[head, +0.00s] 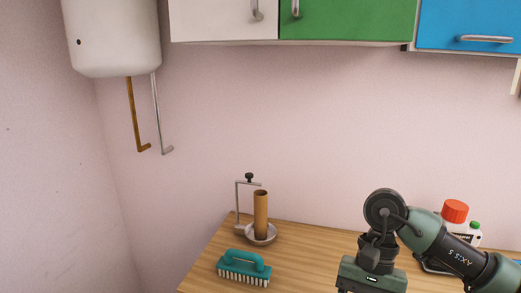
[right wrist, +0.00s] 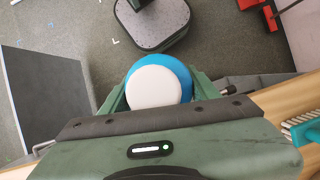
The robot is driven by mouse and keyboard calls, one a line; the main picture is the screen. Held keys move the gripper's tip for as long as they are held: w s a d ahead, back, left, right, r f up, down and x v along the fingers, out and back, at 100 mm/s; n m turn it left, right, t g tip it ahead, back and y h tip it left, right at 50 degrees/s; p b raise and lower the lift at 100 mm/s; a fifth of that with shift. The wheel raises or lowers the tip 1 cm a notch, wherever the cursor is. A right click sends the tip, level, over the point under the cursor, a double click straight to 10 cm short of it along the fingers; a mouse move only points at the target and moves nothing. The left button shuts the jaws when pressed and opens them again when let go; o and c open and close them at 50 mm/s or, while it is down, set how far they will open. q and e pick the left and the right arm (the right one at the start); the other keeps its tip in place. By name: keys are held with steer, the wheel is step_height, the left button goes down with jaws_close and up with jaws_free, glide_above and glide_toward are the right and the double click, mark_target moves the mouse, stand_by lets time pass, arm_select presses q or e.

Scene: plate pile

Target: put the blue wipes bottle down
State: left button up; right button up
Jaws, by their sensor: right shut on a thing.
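The blue wipes bottle (right wrist: 183,72) has a round blue top with a white cap, seen from above in the right wrist view. My right gripper (right wrist: 160,86) is shut on it, with a green finger on each side. Floor shows around and beyond the bottle, and the wooden counter edge is off to the right. In the head view the body of my right gripper shows at the bottom right, but its fingers and the bottle are out of frame. My left gripper is in neither view.
The wooden counter (head: 315,250) carries a teal brush (head: 244,266), a paper roll holder (head: 261,232) and, behind my right arm, a white container with a red cap (head: 455,211). Bare wood lies right of the brush. A dark panel (right wrist: 45,100) stands left in the wrist view.

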steer(key=s+d+f+n+h, duration=0.1)
steer(key=s+f+n+h, duration=0.1)
steer(key=s+f+n, duration=0.2)
steer(key=shift+s+d+f+n, duration=0.25)
steer(key=shift+s+n, duration=0.15)
steer(key=shift+n, duration=0.3)
